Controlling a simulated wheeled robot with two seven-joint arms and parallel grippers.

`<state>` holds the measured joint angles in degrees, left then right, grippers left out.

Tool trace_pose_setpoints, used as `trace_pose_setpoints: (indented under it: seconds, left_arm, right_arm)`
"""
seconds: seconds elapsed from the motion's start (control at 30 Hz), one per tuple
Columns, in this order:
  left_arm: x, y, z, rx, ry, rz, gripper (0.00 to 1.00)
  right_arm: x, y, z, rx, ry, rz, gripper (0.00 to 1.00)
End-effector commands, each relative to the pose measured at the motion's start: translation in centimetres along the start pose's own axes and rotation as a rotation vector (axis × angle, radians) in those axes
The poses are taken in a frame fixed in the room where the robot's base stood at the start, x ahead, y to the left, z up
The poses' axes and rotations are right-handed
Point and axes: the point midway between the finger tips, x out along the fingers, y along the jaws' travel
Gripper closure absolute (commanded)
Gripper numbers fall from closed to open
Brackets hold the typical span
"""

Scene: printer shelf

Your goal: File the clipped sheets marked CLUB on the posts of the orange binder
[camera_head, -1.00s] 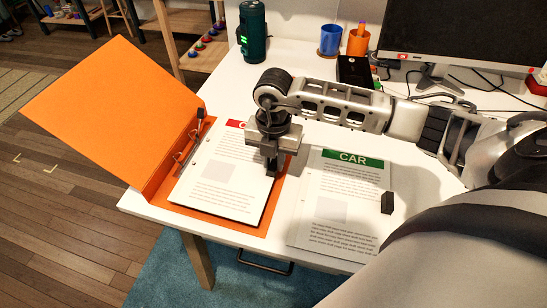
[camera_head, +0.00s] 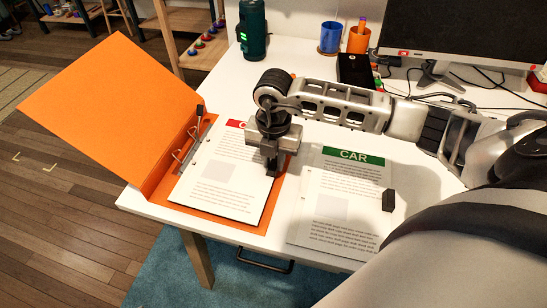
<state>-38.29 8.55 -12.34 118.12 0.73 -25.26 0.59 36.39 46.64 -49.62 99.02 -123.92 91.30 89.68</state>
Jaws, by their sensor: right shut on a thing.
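The orange binder (camera_head: 118,105) lies open at the table's left front, its cover tilted up to the left. Its metal posts (camera_head: 186,146) stand along the spine, with a dark lever at the top. White sheets with a red header (camera_head: 220,178) lie over the binder's right side, their left edge beside the posts. Only a "C" of the header shows; my gripper hides the rest. I cannot tell whether the posts pass through the holes. My right gripper (camera_head: 271,167) points down and is shut on these sheets at their right edge. My left gripper is not in view.
Sheets with a green CAR header (camera_head: 342,200) lie to the right, a black clip (camera_head: 388,200) at their right edge. A green device (camera_head: 252,30), blue cup (camera_head: 330,38), orange cup (camera_head: 358,40) and monitor (camera_head: 458,35) stand behind. My right arm crosses above the table.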

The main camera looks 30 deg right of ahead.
Motion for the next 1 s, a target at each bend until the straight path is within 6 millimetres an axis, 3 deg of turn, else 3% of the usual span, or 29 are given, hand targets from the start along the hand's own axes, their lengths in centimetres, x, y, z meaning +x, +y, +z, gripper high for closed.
trace_pose_setpoints:
  seconds: [0.67,0.7,0.8,1.0]
  left_arm:
    - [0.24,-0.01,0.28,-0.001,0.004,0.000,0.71]
    - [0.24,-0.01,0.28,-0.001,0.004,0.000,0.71]
    - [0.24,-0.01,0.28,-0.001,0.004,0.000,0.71]
    - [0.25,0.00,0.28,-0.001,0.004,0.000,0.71]
  right_arm:
    - [0.73,0.04,0.00,0.000,0.000,0.002,1.00]
    - [0.73,0.04,0.00,0.000,0.000,0.002,0.78]
    - [0.74,0.04,0.00,0.000,0.000,0.001,0.55]
    - [0.81,-0.02,-0.02,0.000,0.000,-0.001,0.52]
